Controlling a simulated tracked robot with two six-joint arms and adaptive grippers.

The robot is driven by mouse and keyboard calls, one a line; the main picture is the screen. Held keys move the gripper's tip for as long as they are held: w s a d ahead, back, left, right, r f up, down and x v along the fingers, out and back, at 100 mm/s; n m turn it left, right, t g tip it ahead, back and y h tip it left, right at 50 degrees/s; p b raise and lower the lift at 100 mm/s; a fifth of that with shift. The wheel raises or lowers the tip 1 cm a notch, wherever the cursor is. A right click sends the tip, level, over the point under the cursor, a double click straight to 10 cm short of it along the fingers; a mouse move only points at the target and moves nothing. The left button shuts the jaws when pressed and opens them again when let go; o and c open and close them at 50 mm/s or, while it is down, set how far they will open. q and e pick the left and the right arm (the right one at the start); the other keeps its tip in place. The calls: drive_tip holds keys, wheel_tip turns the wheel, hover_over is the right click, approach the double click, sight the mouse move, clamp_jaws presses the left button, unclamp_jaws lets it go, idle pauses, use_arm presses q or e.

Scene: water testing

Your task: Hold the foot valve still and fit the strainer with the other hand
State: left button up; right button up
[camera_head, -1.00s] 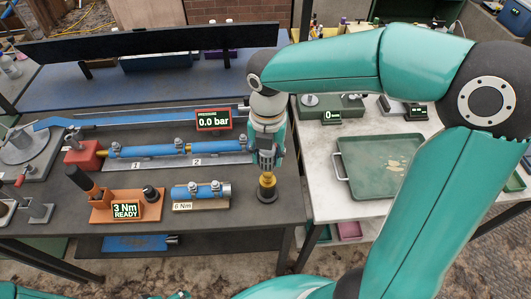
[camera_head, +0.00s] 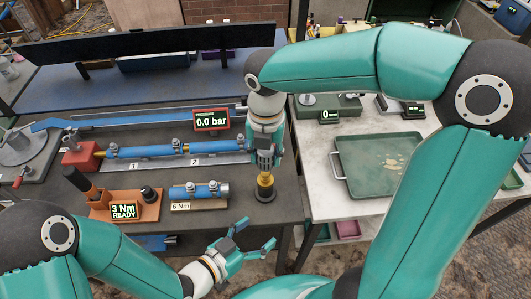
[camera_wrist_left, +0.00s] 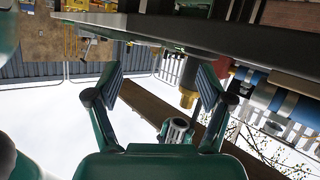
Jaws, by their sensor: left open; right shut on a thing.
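My right gripper (camera_head: 265,162) points down at the right end of the dark bench and is shut on a brass-coloured fitting (camera_head: 265,180), which looks like the foot valve. A black round part (camera_head: 265,194) is under the brass at the bench top; I cannot tell whether it is the strainer or a stand. My left gripper (camera_head: 257,234) is open and empty, in front of the bench edge and below the fitting. In the left wrist view the open fingers (camera_wrist_left: 162,80) have the brass fitting (camera_wrist_left: 188,98) beyond them, near the right finger, apart from it.
On the bench, left of the fitting, are a short blue pipe (camera_head: 198,190), an orange tool stand (camera_head: 130,208) and a long blue pipe (camera_head: 150,151). A green tray (camera_head: 342,188) lies on the white table to the right.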

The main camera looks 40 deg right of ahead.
sight(260, 193)
use_arm(q)
drive_tip(key=w+a+n+t+h, duration=0.1)
drive_tip(key=w+a+t+h, duration=0.15)
drive_tip(key=w+t, duration=0.25)
drive_tip(key=shift+s+x, duration=0.2)
drive_tip(key=shift+x, duration=2.35)
drive_tip(key=shift+s+x, duration=0.15)
drive_tip(key=shift+x, duration=2.4)
drive_tip(key=shift+d+r, duration=0.15)
drive_tip(key=shift+d, duration=0.05)
drive_tip(key=c, duration=1.4)
